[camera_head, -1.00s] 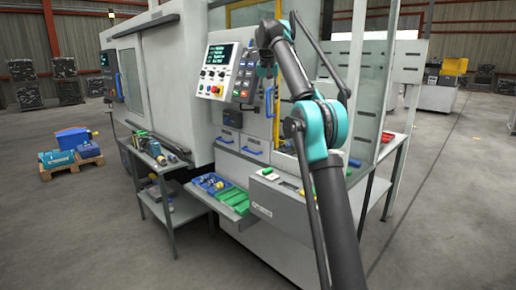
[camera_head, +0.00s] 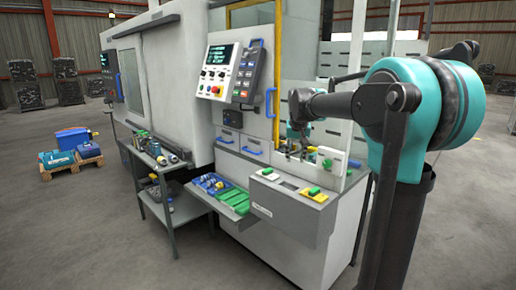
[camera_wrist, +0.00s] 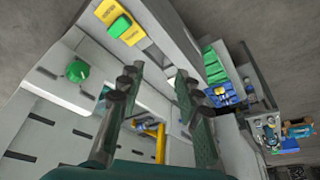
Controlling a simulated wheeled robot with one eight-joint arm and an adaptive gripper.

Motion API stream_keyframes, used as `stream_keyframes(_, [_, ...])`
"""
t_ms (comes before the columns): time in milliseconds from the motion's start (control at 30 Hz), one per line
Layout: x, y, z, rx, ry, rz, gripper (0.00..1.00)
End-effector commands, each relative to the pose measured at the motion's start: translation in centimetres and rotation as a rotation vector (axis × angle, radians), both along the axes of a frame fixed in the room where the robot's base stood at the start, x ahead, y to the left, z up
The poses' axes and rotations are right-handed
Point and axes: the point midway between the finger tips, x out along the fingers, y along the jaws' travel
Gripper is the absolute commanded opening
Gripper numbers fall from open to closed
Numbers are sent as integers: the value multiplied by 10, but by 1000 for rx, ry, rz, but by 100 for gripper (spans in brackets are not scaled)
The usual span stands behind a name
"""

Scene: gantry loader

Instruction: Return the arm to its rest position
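My arm (camera_head: 340,104) reaches in from the right side of the head view, with its large teal joint (camera_head: 400,80) close to the camera. Its far end bends down near the machine's front opening. My gripper (camera_head: 294,148) is small there, over the ledge behind the front panel, and partly hard to make out. In the wrist view my gripper (camera_wrist: 160,78) shows two dark fingers spread apart with nothing between them. I cannot tell whether the fingers touch anything.
The machine's control panel (camera_head: 229,70) is left of the arm. A yellow plate with a green button (camera_head: 314,191) is on the front ledge; it also shows in the wrist view (camera_wrist: 120,24). A blue tray (camera_head: 208,184) and a side table (camera_head: 160,160) stand left.

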Motion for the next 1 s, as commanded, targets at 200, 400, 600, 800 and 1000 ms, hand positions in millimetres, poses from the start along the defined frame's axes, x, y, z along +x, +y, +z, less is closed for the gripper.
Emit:
stream_keyframes(200, [-117, -27, -99, 1, 2, 30, 34])
stream_keyframes(400, [-224, -41, -182, 2, 2, 59, 34])
stream_keyframes(600, [-301, -45, -236, 2, 1, 79, 34])
stream_keyframes(800, [-327, -46, -254, 2, 1, 87, 34])
stream_keyframes(1000, [-327, -46, -254, 2, 1, 87, 34])
